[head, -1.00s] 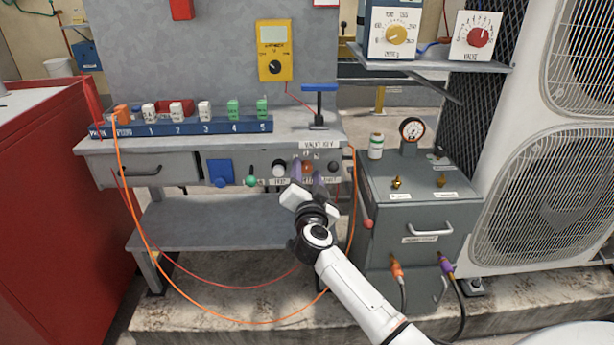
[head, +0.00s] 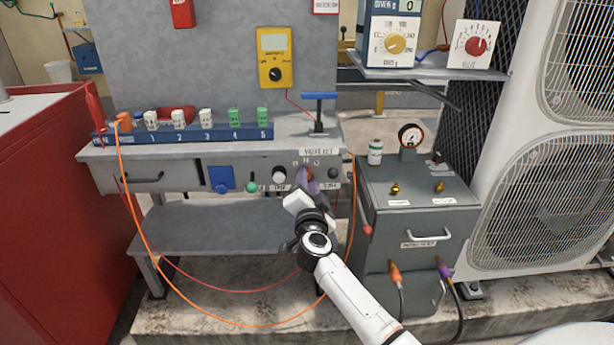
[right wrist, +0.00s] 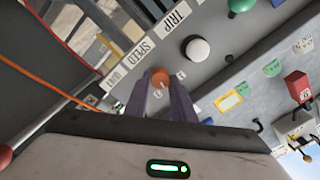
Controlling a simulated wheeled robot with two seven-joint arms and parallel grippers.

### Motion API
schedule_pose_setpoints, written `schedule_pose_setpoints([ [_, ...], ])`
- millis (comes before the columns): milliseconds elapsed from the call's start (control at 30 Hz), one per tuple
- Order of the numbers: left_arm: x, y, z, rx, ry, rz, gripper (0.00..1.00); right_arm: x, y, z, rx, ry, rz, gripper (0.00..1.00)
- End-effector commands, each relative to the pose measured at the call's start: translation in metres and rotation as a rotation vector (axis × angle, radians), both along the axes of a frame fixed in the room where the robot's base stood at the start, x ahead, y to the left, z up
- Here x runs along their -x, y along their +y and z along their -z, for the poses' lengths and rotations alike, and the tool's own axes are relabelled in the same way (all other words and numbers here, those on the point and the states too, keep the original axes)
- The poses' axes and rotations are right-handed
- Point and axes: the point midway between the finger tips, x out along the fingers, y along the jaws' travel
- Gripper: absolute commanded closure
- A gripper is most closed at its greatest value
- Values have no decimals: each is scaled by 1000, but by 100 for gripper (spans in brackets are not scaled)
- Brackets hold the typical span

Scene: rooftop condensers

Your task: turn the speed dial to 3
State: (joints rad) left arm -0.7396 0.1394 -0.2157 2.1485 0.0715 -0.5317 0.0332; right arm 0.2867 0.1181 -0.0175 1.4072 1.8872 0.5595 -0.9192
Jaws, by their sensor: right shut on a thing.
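In the head view the dial (head: 308,171) is mostly covered by my purple fingers. My right gripper (head: 307,179) is shut on it, with one finger on either side, as the right wrist view (right wrist: 160,84) also shows. The numbers around the dial are too small or hidden, so I cannot tell its setting. My left gripper is not in view.
A white knob (head: 279,175) and a green knob (head: 251,187) sit left of the dial, and a dark knob (head: 334,173) right of it. A blue-handled lever (head: 319,110) stands on the bench above. A grey cabinet (head: 415,220) stands close on the right.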

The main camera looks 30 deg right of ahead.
Motion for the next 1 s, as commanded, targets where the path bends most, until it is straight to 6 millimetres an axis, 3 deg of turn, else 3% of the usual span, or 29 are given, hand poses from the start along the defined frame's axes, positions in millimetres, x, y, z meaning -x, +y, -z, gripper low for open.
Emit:
schedule_pose_setpoints([
  [500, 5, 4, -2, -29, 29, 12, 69, 0, 1, 1, -357, -215, 0, 100],
  [1000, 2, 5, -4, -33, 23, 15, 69, 0, 1, 2, -501, -304, 0, 100],
])
